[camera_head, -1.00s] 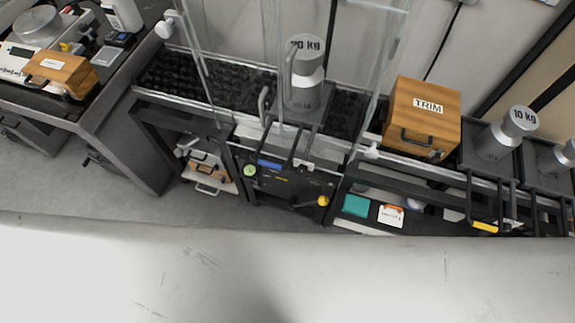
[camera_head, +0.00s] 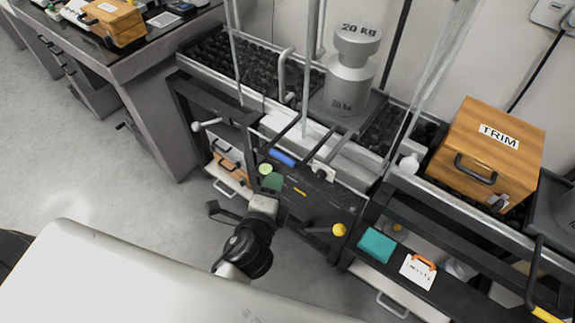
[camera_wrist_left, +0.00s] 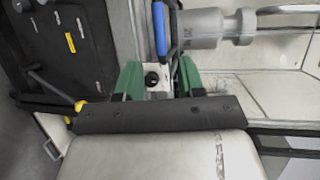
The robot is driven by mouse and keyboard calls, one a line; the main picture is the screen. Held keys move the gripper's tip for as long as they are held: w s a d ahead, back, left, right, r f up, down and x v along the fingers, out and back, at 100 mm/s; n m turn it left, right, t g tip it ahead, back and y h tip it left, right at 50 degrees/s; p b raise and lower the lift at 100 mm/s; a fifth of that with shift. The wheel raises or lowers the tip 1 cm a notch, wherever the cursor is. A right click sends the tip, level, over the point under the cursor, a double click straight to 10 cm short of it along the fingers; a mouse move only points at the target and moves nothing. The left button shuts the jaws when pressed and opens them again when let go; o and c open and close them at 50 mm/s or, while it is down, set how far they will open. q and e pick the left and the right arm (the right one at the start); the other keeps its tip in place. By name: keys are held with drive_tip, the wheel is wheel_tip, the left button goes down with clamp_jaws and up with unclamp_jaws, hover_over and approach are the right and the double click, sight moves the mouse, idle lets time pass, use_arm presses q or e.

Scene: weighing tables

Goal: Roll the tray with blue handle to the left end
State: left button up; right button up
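The tray (camera_head: 357,122) is a grey plate on a black roller bed (camera_head: 232,63). A grey 20 kg weight (camera_head: 347,88) stands on it. Its blue handle (camera_head: 282,158) hangs out in front on dark bars, left of the weight. My left gripper (camera_head: 270,187) is in front of the black panel, below the blue handle. In the left wrist view, its green fingers (camera_wrist_left: 160,80) are apart, and the blue handle (camera_wrist_left: 161,28) is ahead of them, near the line of the gap. I see no contact with it. My right gripper is not in view.
The roller bed is clear left of the tray. Upright clear panels and bars stand around the weight. A wooden TRIM box (camera_head: 488,151) is to the right.

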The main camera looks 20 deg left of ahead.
sight(284, 157)
use_arm(q)
drive_tip(key=w, duration=0.3)
drive_tip(key=w+f, duration=0.1)
drive_tip(key=w, duration=0.2)
drive_tip(key=w+f, duration=0.1)
drive_tip(key=w, duration=0.3)
drive_tip(key=shift+a, duration=0.35)
clamp_jaws()
